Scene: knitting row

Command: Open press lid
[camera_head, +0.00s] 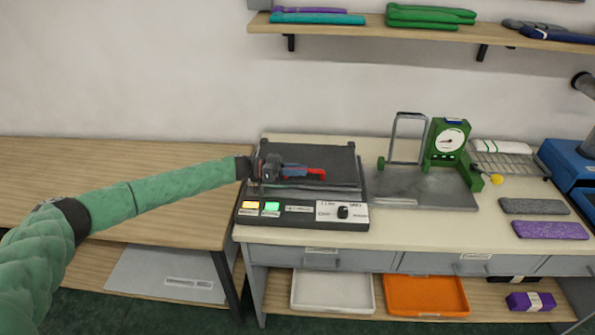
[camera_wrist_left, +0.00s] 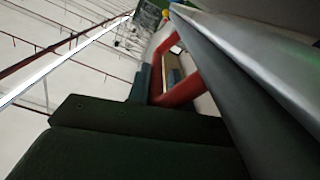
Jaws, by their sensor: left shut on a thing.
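The press (camera_head: 300,217) is a dark flat machine on the cream worktop, with a lit yellow and a lit green button and a black knob on its front panel. Its dark grey lid (camera_head: 325,155) lies over the base, flat or nearly so; I cannot tell whether a small gap is open. A red handle (camera_head: 316,172) sits at the lid's front. It also shows in the left wrist view (camera_wrist_left: 183,92), beside a grey metal edge. My left gripper (camera_head: 290,171) is shut on the handle, reaching in from the left; it hides part of it. My right gripper is not in view.
A green dial gauge (camera_head: 449,139) and a grey metal frame (camera_head: 407,138) stand right of the press. Grey (camera_head: 533,206) and purple (camera_head: 550,230) swatches lie farther right. A wall shelf (camera_head: 350,27) with folded knits hangs above. The wooden table (camera_head: 120,175) at left is clear.

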